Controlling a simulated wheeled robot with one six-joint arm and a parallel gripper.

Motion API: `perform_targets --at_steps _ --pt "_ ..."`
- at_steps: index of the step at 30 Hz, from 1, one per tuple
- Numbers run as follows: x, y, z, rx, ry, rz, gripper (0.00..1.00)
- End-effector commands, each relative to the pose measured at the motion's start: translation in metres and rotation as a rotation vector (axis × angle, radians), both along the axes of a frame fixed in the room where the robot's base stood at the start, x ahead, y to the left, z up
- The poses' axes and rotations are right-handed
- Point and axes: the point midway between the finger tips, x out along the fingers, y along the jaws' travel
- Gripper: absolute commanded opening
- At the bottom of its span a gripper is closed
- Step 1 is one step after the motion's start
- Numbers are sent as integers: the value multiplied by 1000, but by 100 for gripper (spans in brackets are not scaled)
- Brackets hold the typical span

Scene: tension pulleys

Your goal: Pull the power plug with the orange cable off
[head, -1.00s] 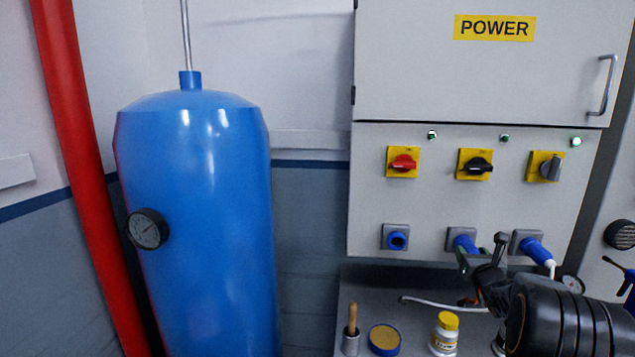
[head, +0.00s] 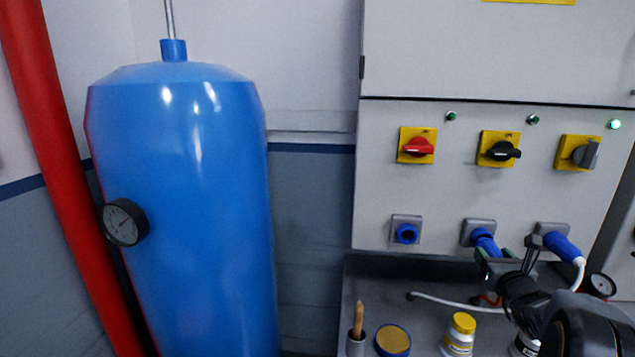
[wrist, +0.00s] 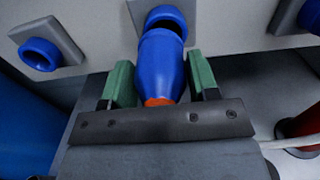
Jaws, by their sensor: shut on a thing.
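The blue power plug (head: 486,243) is at the middle socket (head: 477,230) of the grey panel. In the wrist view, the plug (wrist: 161,62) has an orange cable end (wrist: 159,101) at its base, between the jaws. My gripper (wrist: 160,82) is shut on this plug, with a green finger on each side. The gripper also shows in the head view (head: 493,266), just below the socket. The socket's blue ring (wrist: 166,14) shows a dark opening behind the plug's front end. I cannot tell how deep the plug sits in it.
A second blue plug (head: 563,246) with a white cable is in the right socket. The left socket (head: 406,233) is empty. Rotary switches (head: 500,150) are above. A yellow-capped bottle (head: 460,333) and a tin (head: 393,340) stand on the shelf below. A blue tank (head: 185,200) stands left.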

Motion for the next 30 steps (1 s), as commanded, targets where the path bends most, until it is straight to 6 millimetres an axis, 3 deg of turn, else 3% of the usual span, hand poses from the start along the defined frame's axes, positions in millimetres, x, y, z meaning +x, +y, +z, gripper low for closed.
perform_targets --at_steps 12,30 --pt "-17 -1 2 0 -3 -7 11" --pt "-19 0 2 0 -3 -6 11"
